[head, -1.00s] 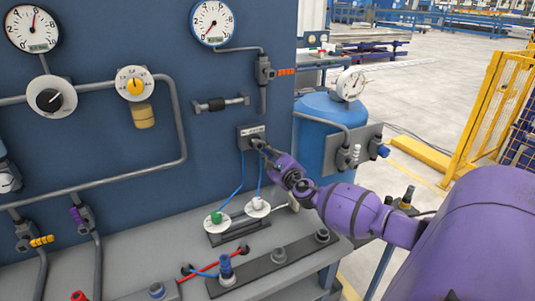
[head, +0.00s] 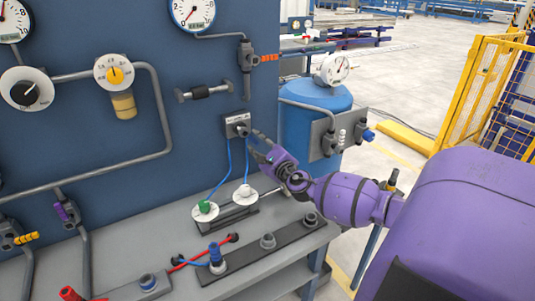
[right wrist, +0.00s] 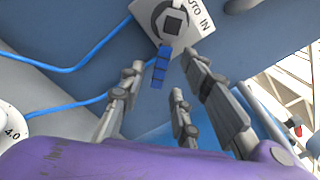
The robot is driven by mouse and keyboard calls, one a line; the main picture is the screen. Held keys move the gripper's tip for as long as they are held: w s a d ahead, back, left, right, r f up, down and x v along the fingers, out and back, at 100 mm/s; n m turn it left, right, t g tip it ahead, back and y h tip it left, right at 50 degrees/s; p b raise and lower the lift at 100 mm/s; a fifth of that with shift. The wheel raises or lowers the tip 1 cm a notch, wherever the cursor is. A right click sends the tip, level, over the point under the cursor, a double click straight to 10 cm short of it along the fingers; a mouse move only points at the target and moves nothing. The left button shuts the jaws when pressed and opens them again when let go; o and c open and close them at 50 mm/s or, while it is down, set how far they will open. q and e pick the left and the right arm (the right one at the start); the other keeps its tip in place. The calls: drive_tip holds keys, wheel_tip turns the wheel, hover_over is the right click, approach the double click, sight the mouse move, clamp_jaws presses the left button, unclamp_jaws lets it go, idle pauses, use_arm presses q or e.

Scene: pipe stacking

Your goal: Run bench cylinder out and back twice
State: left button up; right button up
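A small valve box (head: 236,124) with a dark knob or lever (head: 243,132) is mounted on the blue panel. In the right wrist view its white label plate (right wrist: 200,22) ends in "IN", and a blue segmented lever (right wrist: 160,68) hangs below a square-centred knob. Blue tubes run from the box to two white dials on the bench, one with a green cap (head: 205,208), one with a white cap (head: 246,193). The bench cylinder (head: 238,215) seems to lie by these dials, partly hidden. My right gripper (head: 257,145) is open just right of the lever, fingers apart and empty. My left gripper is out of view.
A black rail (head: 240,261) with grey and blue fittings lies along the bench front, with a red tube behind it. A blue tank (head: 310,150) with a gauge stands right of the panel. A yellow fence (head: 480,95) is further right.

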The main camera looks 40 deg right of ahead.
drive_tip(key=v, duration=0.8)
drive_tip(key=shift+s, duration=0.3)
drive_tip(key=shift+a, duration=0.1)
